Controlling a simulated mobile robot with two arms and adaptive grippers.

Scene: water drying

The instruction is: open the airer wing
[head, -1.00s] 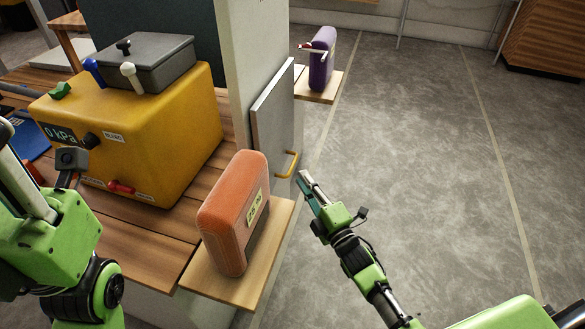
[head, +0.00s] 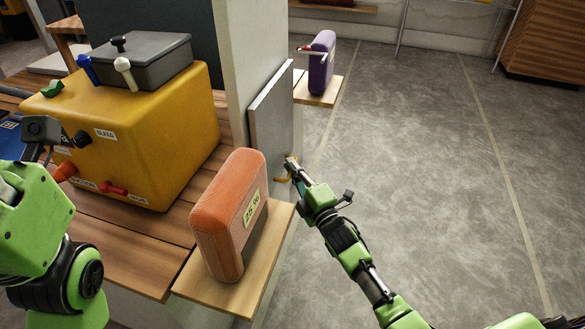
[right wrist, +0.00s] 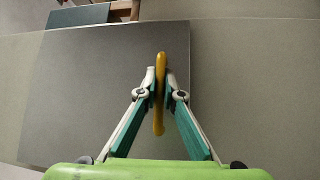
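The airer wing is a flat grey panel (head: 272,115) standing against the side of the white pillar. It fills much of the right wrist view (right wrist: 90,95). A yellow bar handle (right wrist: 160,62) sticks out from it; in the head view only a bit of this handle (head: 281,179) shows. My right gripper (right wrist: 160,80) has its fingertips on either side of the handle, closed in against it. In the head view the right gripper (head: 290,163) is at the panel's lower near edge.
An orange case (head: 228,215) stands on a wooden shelf (head: 215,298) just left of my right arm. A yellow box (head: 150,140) with a grey lidded tank (head: 140,62) sits on the slatted table. A purple case (head: 322,62) stands beyond the panel.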

